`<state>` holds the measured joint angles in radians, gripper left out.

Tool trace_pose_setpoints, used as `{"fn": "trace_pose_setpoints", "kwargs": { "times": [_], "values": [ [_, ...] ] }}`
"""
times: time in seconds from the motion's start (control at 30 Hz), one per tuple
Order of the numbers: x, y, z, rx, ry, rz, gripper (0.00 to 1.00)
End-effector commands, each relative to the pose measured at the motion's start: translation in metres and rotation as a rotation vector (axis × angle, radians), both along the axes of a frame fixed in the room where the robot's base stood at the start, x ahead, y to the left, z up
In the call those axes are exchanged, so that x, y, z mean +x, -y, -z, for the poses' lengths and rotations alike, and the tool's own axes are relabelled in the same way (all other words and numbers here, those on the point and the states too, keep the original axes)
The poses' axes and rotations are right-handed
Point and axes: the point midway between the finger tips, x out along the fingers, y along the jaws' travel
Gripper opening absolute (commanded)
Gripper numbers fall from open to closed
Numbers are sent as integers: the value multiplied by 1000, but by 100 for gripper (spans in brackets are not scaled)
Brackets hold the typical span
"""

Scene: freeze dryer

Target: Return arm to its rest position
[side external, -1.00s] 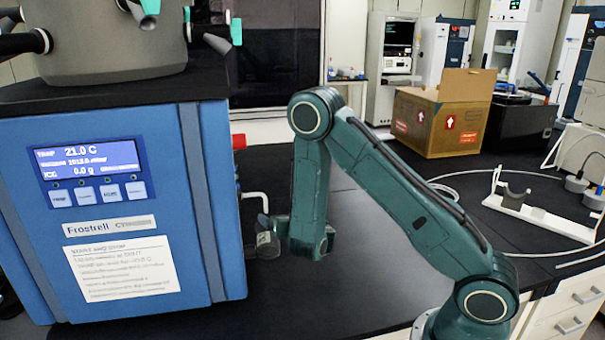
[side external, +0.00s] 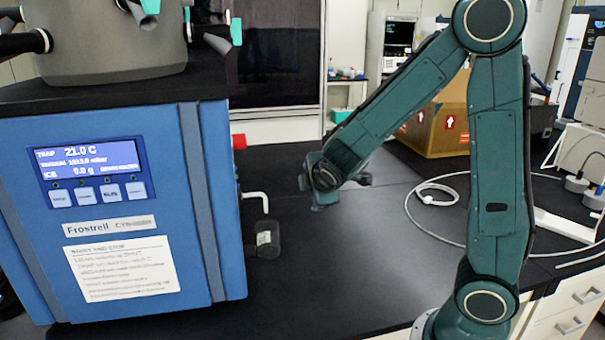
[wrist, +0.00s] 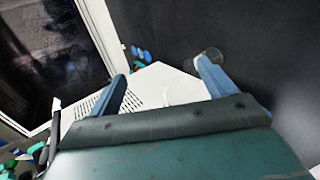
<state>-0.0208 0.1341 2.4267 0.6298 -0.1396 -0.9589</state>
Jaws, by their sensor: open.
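My gripper (wrist: 163,85) is open in the wrist view, its two blue-grey fingers spread apart with nothing between them. In the side external view my arm is bent up high at the elbow, and its wrist end hangs low over the dark bench, right of the blue freeze dryer (side external: 120,225). The fingers cannot be made out clearly there. The display (side external: 88,160) reads 21.0 C.
A cardboard box (side external: 435,130) stands at the back, partly behind my arm. A pale hose (side external: 410,225) lies coiled on the bench (side external: 340,260) to the right. The bench front between dryer and arm base is clear. A small round clear thing (wrist: 208,56) shows near my right finger.

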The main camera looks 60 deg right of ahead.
Motion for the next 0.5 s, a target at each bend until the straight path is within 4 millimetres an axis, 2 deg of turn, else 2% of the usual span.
{"fn": "trace_pose_setpoints", "kwargs": {
  "times": [0.5],
  "values": [
    [-73, -62, -44, 576, 145, 274, 83]
  ]
}}
